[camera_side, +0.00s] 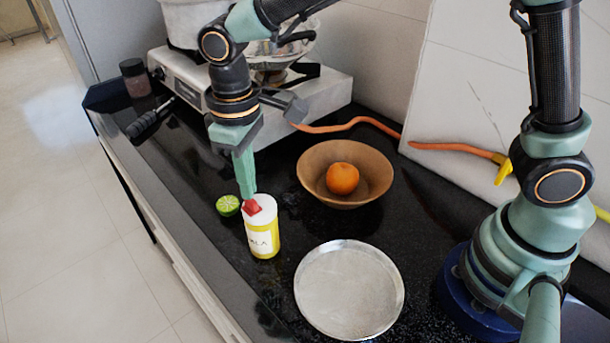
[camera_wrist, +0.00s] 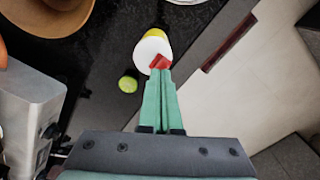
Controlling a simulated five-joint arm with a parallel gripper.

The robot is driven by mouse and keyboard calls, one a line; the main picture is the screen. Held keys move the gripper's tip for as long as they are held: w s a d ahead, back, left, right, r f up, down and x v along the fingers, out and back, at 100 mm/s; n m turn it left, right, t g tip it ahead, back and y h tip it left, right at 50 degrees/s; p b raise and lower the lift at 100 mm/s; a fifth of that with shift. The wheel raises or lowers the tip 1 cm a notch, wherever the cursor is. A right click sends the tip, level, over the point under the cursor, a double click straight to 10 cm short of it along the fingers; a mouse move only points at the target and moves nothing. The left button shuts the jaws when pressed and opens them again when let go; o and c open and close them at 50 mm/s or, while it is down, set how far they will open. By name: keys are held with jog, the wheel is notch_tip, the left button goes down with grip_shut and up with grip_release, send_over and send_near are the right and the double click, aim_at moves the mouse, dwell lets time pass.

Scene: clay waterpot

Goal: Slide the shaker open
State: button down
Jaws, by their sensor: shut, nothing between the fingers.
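The shaker (camera_side: 262,236) is a small upright cylinder, yellow and white, with a white top and a red slider (camera_side: 253,207) on it. It stands on the black counter near the front edge. In the wrist view its white top (camera_wrist: 148,50) and the red slider (camera_wrist: 159,62) show just beyond my fingertips. My gripper (camera_side: 248,194) is shut and empty, pointing down with its tips at the red slider. It also shows in the wrist view (camera_wrist: 160,74). The tips overlap the slider's edge, and I cannot tell whether they touch it. The tips hide part of the slider.
A halved lime (camera_side: 228,205) lies left of the shaker. A round metal plate (camera_side: 349,290) is to its right. A brown bowl (camera_side: 318,160) with an orange (camera_side: 342,178) stands behind. A stove (camera_side: 320,97) with pots is at the back. The counter's front edge is close by.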

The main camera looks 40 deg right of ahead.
aim_at(267, 202)
jog(key=shift+f, duration=0.5)
dwell(0.7)
jog(key=shift+s+d+f, duration=0.1)
jog(key=shift+s+d, duration=0.05)
jog(key=shift+d, duration=1.3)
dwell(1.3)
jog(key=shift+a+r, duration=0.1)
jog(key=shift+r, duration=3.55)
jog(key=s+d+r+m+t, duration=0.1)
jog(key=s+d+m+t, duration=0.1)
jog(key=d, duration=0.8)
jog(key=s+d+r+m+t, duration=0.2)
jog(key=s+d+m+t, duration=0.1)
jog(key=d, duration=0.7)
jog(key=shift+s+d+r+m+t, duration=0.15)
jog(key=shift+s+d+m+t, duration=0.15)
jog(key=shift+s+m, duration=0.35)
